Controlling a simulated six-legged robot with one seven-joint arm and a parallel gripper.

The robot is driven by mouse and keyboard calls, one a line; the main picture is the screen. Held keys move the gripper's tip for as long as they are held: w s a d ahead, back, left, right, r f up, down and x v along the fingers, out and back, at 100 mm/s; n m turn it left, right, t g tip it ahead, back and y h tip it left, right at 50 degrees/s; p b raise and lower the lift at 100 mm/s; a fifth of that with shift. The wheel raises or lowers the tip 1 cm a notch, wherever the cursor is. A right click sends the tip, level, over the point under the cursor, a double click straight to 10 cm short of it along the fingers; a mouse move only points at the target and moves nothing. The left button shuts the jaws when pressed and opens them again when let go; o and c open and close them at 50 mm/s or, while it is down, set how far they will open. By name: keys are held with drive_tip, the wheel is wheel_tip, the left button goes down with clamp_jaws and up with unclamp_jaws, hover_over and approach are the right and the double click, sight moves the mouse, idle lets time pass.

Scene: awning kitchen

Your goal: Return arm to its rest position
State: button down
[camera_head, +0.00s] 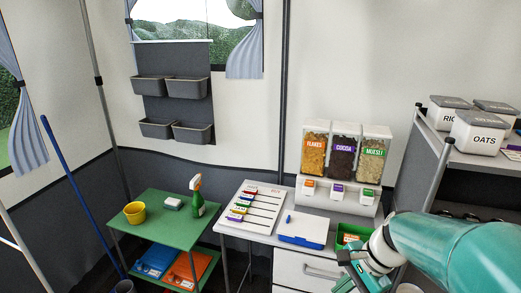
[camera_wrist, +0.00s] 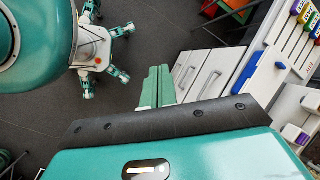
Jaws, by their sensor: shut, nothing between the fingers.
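My teal arm reaches in from the right edge of the head view. It ends in my gripper (camera_head: 348,280) at the lower right, in front of the white drawer cabinet (camera_head: 300,272). In the wrist view, the two green fingers of my gripper (camera_wrist: 158,78) lie side by side, shut with nothing between them. The floor and the white drawer fronts (camera_wrist: 205,75) show beyond the fingers. My own body and legs show at the top left of the wrist view.
Cereal dispensers (camera_head: 342,155) and a blue-white box (camera_head: 303,229) stand on the counter. A shelf with an oats container (camera_head: 478,132) is at right. Floor beside the drawers looks clear.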

drive_tip(key=s+a+r+n+t+h, duration=0.2)
drive_tip(key=s+r+n+t+h, duration=0.2)
drive_tip(key=s+r+n, duration=0.5)
drive_tip(key=shift+s+a+r+n+h, duration=0.25)
drive_tip(key=shift+s+n+h, duration=0.15)
drive_tip(key=shift+n, duration=1.6)
